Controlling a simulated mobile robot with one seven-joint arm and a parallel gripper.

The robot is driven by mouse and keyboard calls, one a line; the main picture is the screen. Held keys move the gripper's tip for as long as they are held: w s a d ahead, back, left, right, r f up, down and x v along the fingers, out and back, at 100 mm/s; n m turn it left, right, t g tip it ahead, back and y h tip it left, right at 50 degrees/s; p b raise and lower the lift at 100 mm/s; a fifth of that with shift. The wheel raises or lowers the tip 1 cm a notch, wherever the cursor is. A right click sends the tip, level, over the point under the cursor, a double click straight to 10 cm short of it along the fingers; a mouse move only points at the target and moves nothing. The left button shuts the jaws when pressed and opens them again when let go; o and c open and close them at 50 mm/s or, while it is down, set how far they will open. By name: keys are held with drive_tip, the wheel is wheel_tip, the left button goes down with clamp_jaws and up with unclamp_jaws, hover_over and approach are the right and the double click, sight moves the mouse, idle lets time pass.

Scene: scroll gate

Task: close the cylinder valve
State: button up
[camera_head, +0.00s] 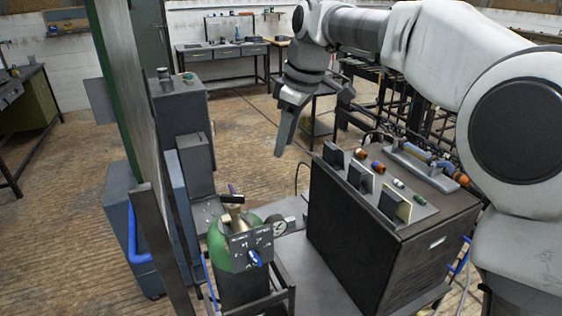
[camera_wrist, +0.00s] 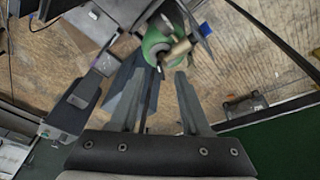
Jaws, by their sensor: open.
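A green gas cylinder (camera_head: 222,250) stands upright in a dark frame, with a brass valve (camera_head: 234,215) on top. A dark plate with white markings (camera_head: 250,246) and a blue knob (camera_head: 254,259) face the front of it; the markings are too small to read. A round gauge (camera_head: 277,227) sits to its right. My gripper (camera_head: 312,128) is open and empty, well above and behind the cylinder. In the wrist view, the cylinder (camera_wrist: 155,38) and brass valve (camera_wrist: 178,50) appear beyond the open fingers of my gripper (camera_wrist: 159,74), apart from them. The blue knob is not discernible there.
A black cabinet (camera_head: 345,235) with upright plates and small fittings on top stands right of the cylinder. A tall green-edged panel (camera_head: 140,110) and grey box-like equipment (camera_head: 182,110) stand at left. Workbenches (camera_head: 222,50) line the back; wooden floor (camera_head: 240,130) is open between.

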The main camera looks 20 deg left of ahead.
drive_tip(key=w+a+f+n+g+y, duration=0.1)
drive_tip(key=w+a+f+n+g, duration=0.2)
drive_tip(key=a, duration=0.4)
drive_tip(key=t, duration=0.1)
approach(233, 195)
drive_tip(key=shift+n+y, duration=0.3)
drive_tip(key=shift+n, duration=0.1)
drive_tip(key=x, duration=0.6)
drive_tip(key=b+x, duration=0.1)
drive_tip(key=x, duration=0.1)
drive_tip(key=shift+s+d+f, duration=0.1)
drive_tip(key=shift+f, duration=0.35)
clamp_jaws()
